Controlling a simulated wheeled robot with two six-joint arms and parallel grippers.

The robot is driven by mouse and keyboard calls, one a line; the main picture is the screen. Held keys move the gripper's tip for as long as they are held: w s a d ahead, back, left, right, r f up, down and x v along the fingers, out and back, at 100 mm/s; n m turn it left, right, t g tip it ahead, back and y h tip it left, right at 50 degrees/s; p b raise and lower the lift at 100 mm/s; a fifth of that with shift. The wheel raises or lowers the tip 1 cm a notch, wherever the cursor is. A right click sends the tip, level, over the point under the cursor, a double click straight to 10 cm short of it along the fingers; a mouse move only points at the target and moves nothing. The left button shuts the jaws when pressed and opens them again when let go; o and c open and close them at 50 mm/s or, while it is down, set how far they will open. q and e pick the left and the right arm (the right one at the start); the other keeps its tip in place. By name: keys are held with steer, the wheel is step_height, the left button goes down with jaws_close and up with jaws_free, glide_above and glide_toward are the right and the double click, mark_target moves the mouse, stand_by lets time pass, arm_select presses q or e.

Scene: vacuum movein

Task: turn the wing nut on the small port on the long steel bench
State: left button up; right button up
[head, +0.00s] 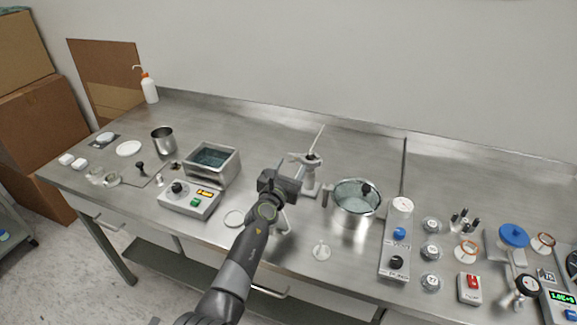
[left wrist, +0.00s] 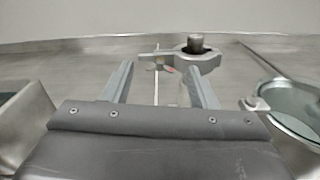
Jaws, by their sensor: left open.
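The small port (head: 309,178) is a steel post on the bench, just right of my left gripper (head: 281,170). In the left wrist view the port's top (left wrist: 196,44) has a steel clamp ring (left wrist: 205,62) around it. A small wing nut (left wrist: 158,64) shows on the ring's left side, with a thin rod beside it. My left gripper (left wrist: 157,80) is open and empty, its two fingers pointing toward the port. The wing nut appears between and beyond the fingertips. In the head view the gripper hides part of the port's left side. My right gripper is not in view.
The long steel bench (head: 255,120) bears everything. A glass-lidded pot (head: 357,198) stands close right of the port. A water bath (head: 211,162) with a control box (head: 188,198) is on the left.

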arm_select(q)
steer(key=shift+c, duration=1)
steer(key=c, duration=0.8)
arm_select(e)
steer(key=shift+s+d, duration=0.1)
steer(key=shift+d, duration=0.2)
arm_select(q)
steer(key=shift+n, duration=0.3)
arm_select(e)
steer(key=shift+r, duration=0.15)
arm_select(q)
steer(key=shift+r+n+p, duration=0.1)
steer(key=shift+n+p, duration=0.2)
steer(key=shift+n, duration=0.6)
steer(key=shift+n+p, duration=0.3)
steer(key=shift+n, duration=1.9)
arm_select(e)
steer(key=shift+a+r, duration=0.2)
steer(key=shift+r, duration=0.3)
